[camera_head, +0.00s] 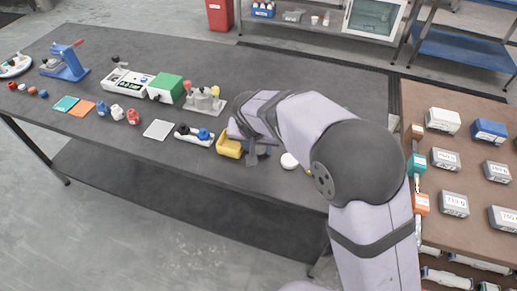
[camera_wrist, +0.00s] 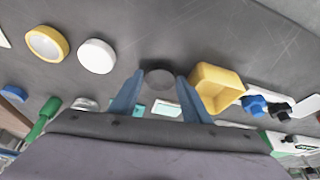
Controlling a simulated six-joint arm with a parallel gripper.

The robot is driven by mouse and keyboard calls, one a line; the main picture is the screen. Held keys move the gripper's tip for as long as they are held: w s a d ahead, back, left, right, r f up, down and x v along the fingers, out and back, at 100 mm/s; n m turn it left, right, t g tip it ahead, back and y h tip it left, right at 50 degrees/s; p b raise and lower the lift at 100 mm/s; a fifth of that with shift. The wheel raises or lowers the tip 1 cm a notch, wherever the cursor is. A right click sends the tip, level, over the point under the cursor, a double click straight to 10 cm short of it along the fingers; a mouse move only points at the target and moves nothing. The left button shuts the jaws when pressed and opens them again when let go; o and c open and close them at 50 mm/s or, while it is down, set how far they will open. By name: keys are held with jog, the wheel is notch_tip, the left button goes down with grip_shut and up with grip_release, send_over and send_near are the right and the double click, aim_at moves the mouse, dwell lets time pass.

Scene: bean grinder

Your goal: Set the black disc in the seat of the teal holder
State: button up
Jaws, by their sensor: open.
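My gripper (camera_wrist: 160,77) is open, with its two blue fingers pointing down at the dark table. A dark round piece, likely the black disc (camera_wrist: 158,79), shows between the fingertips in the wrist view. I cannot tell whether the fingers touch it.
The yellow bin (camera_head: 229,148) stands close beside my gripper. A white round piece (camera_head: 289,160) and a yellow-rimmed round piece (camera_wrist: 47,43) lie on the other side. A tray with blue and black parts (camera_head: 194,134) is farther left. A brown table (camera_head: 470,178) with boxes is at right.

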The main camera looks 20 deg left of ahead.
aim_at(258, 151)
jog(key=c, duration=0.8)
notch_tip(258, 151, up, 10)
jog(key=w+d+f+m+h+p, duration=0.1)
jog(key=w+d+f+m+p, duration=0.15)
jog(key=w+d+p, duration=0.7)
jog(key=shift+w+a+r+n+y, duration=0.2)
jog(key=shift+w+a+r+n, duration=0.35)
jog(key=shift+w+a, duration=0.25)
jog(key=shift+w+a+r+n+y, duration=0.2)
jog(key=shift+w+a+r+n, duration=0.2)
jog(key=shift+w+a+r, duration=0.3)
jog(key=shift+w+a+r+n+y, duration=0.2)
jog(key=shift+w+a+r+n, duration=0.3)
jog(key=shift+w+a, duration=0.4)
